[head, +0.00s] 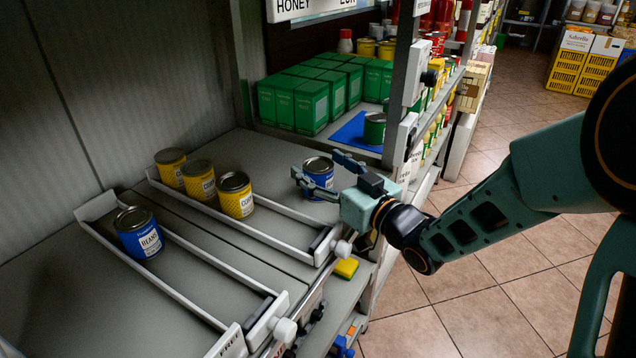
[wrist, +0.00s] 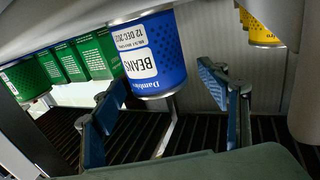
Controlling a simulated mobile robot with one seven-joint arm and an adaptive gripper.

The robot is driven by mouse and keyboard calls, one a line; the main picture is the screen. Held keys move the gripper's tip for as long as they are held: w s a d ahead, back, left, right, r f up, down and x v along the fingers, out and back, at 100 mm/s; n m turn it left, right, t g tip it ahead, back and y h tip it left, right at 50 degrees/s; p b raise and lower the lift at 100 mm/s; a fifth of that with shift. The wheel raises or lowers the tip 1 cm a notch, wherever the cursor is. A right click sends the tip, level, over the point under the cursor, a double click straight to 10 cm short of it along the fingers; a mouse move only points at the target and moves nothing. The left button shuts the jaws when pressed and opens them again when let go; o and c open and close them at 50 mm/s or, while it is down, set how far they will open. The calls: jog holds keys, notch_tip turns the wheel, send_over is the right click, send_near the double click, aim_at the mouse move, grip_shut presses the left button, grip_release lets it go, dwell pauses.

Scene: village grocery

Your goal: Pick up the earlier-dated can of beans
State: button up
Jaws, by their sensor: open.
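One blue can of beans (head: 138,234) stands upright in the left slide rail; its date is too small to read. A second blue can (head: 318,180) stands on the right part of the shelf. In the wrist view, this second can of beans (wrist: 158,55) shows a label reading BEANS and 12 DEC, with the last digit of the year unclear. My gripper (head: 319,166) is open at this can, with fingers spread to either side. In the wrist view, the can appears between and beyond the open fingers (wrist: 155,88); I see no clear contact.
Several yellow cans (head: 235,196) stand in the middle rail (head: 280,240), left of my gripper. Green boxes (head: 302,102) fill the shelf behind. A green can (head: 374,128) stands on a blue mat (head: 350,131). A grey shelf post (head: 400,90) rises close behind my gripper.

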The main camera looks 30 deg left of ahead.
jog(key=shift+w+a, duration=0.3)
jog(key=shift+a, duration=0.2)
jog(key=c, duration=1.5)
jog(key=shift+o, duration=0.2)
jog(key=shift+r, duration=0.1)
